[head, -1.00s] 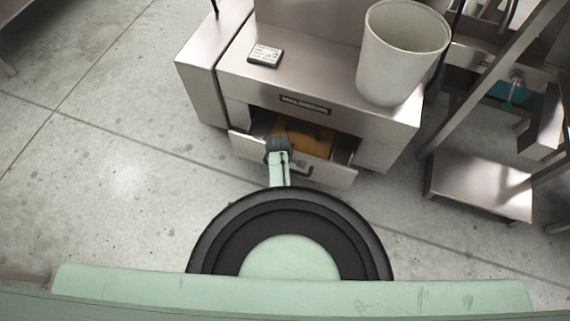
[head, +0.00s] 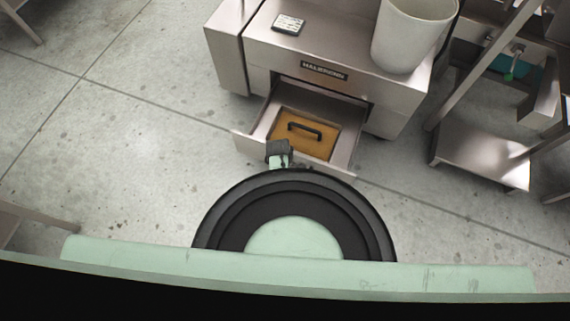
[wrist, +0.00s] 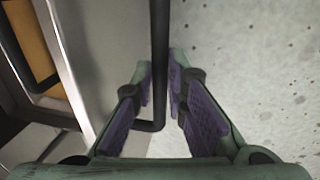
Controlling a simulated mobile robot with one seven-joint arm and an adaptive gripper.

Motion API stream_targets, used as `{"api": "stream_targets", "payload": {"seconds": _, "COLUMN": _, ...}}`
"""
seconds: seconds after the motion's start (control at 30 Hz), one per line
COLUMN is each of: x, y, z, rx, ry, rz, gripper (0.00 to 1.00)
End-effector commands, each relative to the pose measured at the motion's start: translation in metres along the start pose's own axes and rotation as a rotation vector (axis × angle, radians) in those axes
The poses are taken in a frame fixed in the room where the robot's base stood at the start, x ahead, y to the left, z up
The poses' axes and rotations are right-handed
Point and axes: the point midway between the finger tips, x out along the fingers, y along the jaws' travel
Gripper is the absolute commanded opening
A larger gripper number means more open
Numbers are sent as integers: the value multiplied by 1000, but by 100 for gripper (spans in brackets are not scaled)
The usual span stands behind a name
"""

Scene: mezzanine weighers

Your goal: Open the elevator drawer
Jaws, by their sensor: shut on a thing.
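The elevator drawer (head: 343,157) sticks out well from the front of the steel machine (head: 350,83). Inside it lies an orange-brown panel (head: 287,124) with a black handle on top. In the wrist view the drawer's front wall (wrist: 80,50) stands at the left, with a dark bar handle (wrist: 159,50) running along it. My gripper (wrist: 166,92) is shut on this bar handle, with a purple-padded finger on each side. In the head view my arm covers most of the handle.
A white bucket (head: 408,35) and a small black-and-white device (head: 289,23) sit on top of the machine. A steel stand with a low shelf (head: 480,160) is at the right.

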Motion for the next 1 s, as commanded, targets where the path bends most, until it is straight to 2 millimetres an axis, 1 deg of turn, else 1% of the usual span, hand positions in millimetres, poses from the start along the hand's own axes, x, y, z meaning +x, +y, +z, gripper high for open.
{"api": "stream_targets", "payload": {"seconds": 0.53, "x": 0, "y": -1, "z": 0, "rx": 0, "ry": 1, "rz": 1, "gripper": 0}}
{"api": "stream_targets", "payload": {"seconds": 0.57, "x": 0, "y": -1, "z": 0, "rx": 0, "ry": 1, "rz": 1, "gripper": 14}}
{"api": "stream_targets", "payload": {"seconds": 0.6, "x": 0, "y": -1, "z": 0, "rx": 0, "ry": 1, "rz": 1, "gripper": 16}}
{"api": "stream_targets", "payload": {"seconds": 0.83, "x": 0, "y": -1, "z": 0, "rx": 0, "ry": 1, "rz": 1, "gripper": 32}}
{"api": "stream_targets", "payload": {"seconds": 0.87, "x": 0, "y": -1, "z": 0, "rx": 0, "ry": 1, "rz": 1, "gripper": 33}}
{"api": "stream_targets", "payload": {"seconds": 1.0, "x": 0, "y": -1, "z": 0, "rx": 0, "ry": 0, "rz": 1, "gripper": 33}}
